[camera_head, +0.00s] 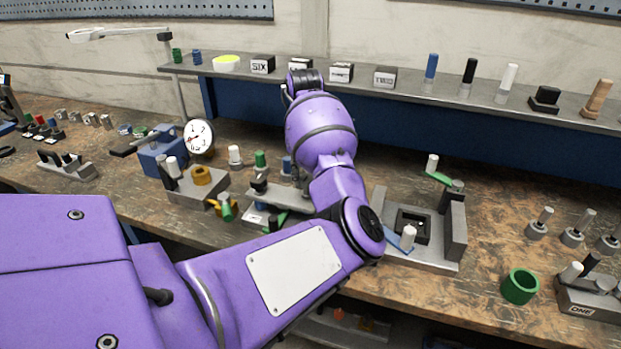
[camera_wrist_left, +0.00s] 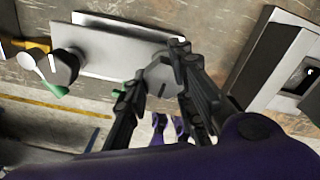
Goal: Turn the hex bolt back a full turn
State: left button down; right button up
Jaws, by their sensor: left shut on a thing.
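The hex bolt (camera_wrist_left: 160,76) shows in the left wrist view as a grey, flat-sided head near the edge of a pale metal plate (camera_wrist_left: 110,48). My left gripper (camera_wrist_left: 157,68) is shut on it, one dark finger on each side. In the head view my purple left arm covers the bolt and the gripper; part of the plate's fixture (camera_head: 284,198) shows left of the arm. My right gripper is in neither view.
A dark knob (camera_wrist_left: 64,66) stands left of the bolt. A grey fixture with a black block (camera_head: 455,232) is close on the right. A white dial (camera_head: 199,136) and a blue block (camera_head: 150,160) stand to the left. A green ring (camera_head: 520,286) lies at the front right.

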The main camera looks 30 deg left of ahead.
aim_at(304, 177)
pick_arm(q)
jog(key=shift+s+f+n+b, duration=0.3)
jog(key=shift+f+n+b, duration=0.15)
jog(key=shift+f, duration=0.2)
jog(key=c, duration=1.6)
grip_release()
jog(key=shift+w+a+r, duration=0.1)
jog(key=shift+a, duration=0.05)
jog(key=shift+o, duration=0.2)
jog(key=shift+r, duration=0.1)
jog(key=shift+r, duration=0.1)
jog(key=shift+w+r, duration=0.1)
jog(key=shift+r, duration=0.4)
notch_tip(304, 177, up, 11)
jog(key=shift+f, duration=0.1)
